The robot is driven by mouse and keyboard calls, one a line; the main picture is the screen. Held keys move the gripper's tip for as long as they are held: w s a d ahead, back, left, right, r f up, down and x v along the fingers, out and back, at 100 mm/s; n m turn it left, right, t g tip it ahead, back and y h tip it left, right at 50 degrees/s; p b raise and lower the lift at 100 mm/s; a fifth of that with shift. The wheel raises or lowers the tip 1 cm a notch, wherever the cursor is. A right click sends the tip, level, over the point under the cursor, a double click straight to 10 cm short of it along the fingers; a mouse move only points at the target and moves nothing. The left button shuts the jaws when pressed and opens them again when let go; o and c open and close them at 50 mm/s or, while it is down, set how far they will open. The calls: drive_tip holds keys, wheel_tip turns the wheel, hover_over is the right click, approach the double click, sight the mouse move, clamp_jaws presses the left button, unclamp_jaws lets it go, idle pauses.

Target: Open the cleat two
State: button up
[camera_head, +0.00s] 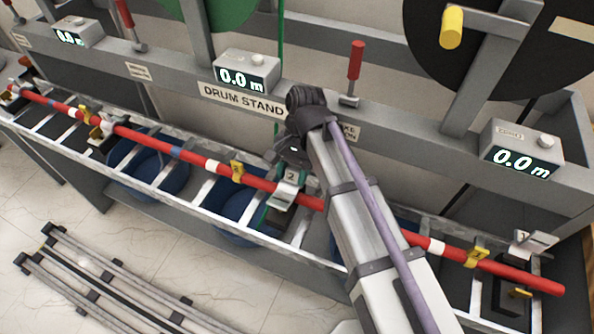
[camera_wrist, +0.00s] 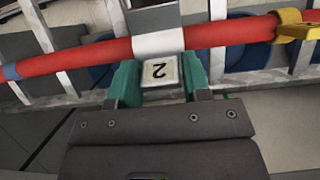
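Cleat two (camera_head: 287,189) is a white clamp with a "2" label, set over the red cable (camera_head: 258,182) on the grey tray. In the wrist view its white strap lies across the cable, and its label block (camera_wrist: 162,71) faces the camera. In the head view my gripper (camera_head: 287,178) is at the cleat and partly hidden by my wrist.
The ladder-like tray (camera_head: 247,232) runs under the cable. Cleat one (camera_head: 533,242) stands near its right end. Yellow tags (camera_head: 237,171) sit on the cable. The drum stand (camera_head: 243,99) with meters and red levers (camera_head: 354,62) rises behind. Metal rails (camera_head: 107,285) lie on the floor.

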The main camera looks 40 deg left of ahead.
sight(293, 171)
drive_tip(key=o, duration=0.3)
drive_tip(key=shift+o, duration=0.2)
wheel_tip(293, 171, up, 10)
drive_tip(key=p, duration=1)
drive_tip(key=shift+r, duration=0.15)
wheel_tip(293, 171, down, 10)
drive_tip(key=t+y+b, duration=0.1)
drive_tip(key=t+b, duration=0.1)
drive_tip(key=b, duration=0.2)
drive_tip(key=t+b, duration=0.2)
drive_tip(key=b, duration=0.2)
drive_tip(key=shift+s+r+y, duration=0.1)
drive_tip(key=shift+r+y, duration=0.05)
drive_tip(key=shift+y, duration=0.25)
drive_tip(key=shift+r, duration=0.15)
